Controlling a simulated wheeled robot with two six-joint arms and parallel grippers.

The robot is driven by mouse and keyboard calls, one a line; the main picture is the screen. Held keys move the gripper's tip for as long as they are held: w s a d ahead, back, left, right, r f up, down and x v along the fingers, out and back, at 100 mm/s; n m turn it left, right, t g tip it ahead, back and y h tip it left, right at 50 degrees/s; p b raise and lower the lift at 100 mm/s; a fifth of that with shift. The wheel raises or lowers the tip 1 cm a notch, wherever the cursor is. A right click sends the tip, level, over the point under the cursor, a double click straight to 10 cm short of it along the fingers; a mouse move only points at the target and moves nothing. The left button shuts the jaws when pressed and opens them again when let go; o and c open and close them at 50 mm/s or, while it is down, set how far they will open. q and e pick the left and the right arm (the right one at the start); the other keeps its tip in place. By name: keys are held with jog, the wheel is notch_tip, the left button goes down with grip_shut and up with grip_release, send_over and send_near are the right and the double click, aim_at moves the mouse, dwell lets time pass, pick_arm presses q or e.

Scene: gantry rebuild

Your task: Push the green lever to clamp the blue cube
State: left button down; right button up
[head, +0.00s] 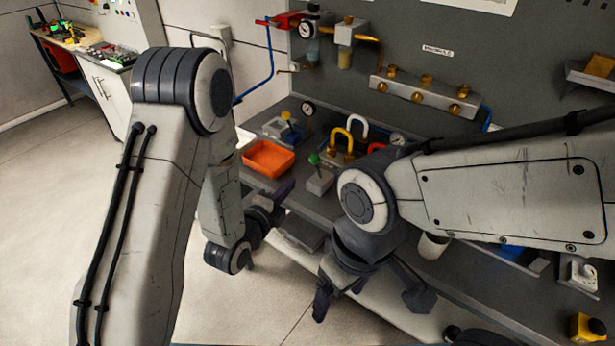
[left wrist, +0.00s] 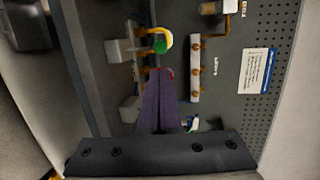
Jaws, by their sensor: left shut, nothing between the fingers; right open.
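The green lever (head: 315,159) has a round green knob and stands on a small grey block (head: 320,182) on the bench. A green patch (left wrist: 160,46), probably its knob, shows in the left wrist view beyond my fingertips. My left gripper (head: 284,191) is shut and empty at the bench's front edge, left of and nearer than the lever block. Its closed fingers (left wrist: 158,88) also show in the left wrist view. My right gripper (head: 370,298) is open and empty in front of the bench. I cannot clearly make out the blue cube near the green lever.
An orange tray (head: 268,158) lies left of the lever. A yellow-knobbed lever (head: 286,116) stands behind the tray. Yellow (head: 342,137) and white (head: 358,124) curved handles stand behind the green lever. A brass-fitted manifold (head: 424,95) hangs on the wall panel. Floor is clear at left.

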pick_arm(q)
jog(key=p, duration=0.4)
send_near(312, 161)
jog(key=x, duration=0.5)
jog(key=shift+r, duration=0.1)
jog(key=shift+x, duration=0.95)
